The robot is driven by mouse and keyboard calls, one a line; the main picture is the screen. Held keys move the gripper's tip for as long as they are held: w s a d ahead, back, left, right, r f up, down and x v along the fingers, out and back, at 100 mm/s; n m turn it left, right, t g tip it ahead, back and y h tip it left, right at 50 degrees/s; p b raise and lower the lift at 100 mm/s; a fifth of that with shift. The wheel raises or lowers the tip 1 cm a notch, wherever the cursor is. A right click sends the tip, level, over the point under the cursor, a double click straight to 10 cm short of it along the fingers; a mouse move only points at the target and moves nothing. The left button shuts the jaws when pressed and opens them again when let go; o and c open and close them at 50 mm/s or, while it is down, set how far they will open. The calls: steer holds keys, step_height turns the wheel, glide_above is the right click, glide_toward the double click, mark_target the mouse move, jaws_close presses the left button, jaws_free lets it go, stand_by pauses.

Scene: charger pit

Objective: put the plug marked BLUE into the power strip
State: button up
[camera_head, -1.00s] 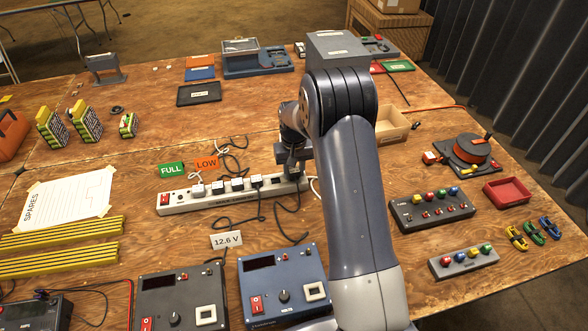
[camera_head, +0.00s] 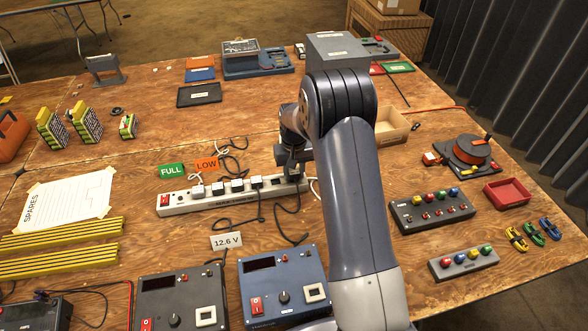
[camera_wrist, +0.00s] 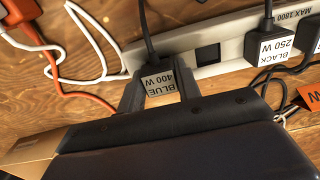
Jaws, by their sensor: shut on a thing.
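The plug marked BLUE 400 W (camera_wrist: 158,84) shows in the wrist view, dark with a white label and a black cord. My gripper (camera_wrist: 160,90) is shut on it, one finger on each side. The white power strip (camera_wrist: 228,56) runs behind the plug, and an empty outlet (camera_wrist: 207,55) shows just right of it. I cannot tell whether the plug's prongs are in an outlet. In the head view my gripper (camera_head: 291,168) is over the right end of the power strip (camera_head: 182,207), and the plug is mostly hidden there.
A plug marked BLACK 250 W (camera_wrist: 270,46) sits in the strip to the right of the empty outlet. An orange cord (camera_wrist: 50,72) and white cords lie to the left. Orange LOW (camera_head: 206,164) and green FULL (camera_head: 171,170) tags lie behind the strip. Chargers (camera_head: 283,283) stand in front.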

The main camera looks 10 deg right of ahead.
steer(key=shift+f, duration=1.05)
steer(key=o, duration=1.4)
steer(key=shift+r, duration=0.1)
steer(key=shift+r+p, duration=0.8)
steer(key=shift+r, duration=0.55)
steer(key=shift+s+r+p, duration=0.1)
steer(key=shift+r+p, duration=0.3)
steer(key=shift+r, duration=0.35)
steer(key=shift+r+p, duration=1.15)
steer(key=shift+r, duration=0.65)
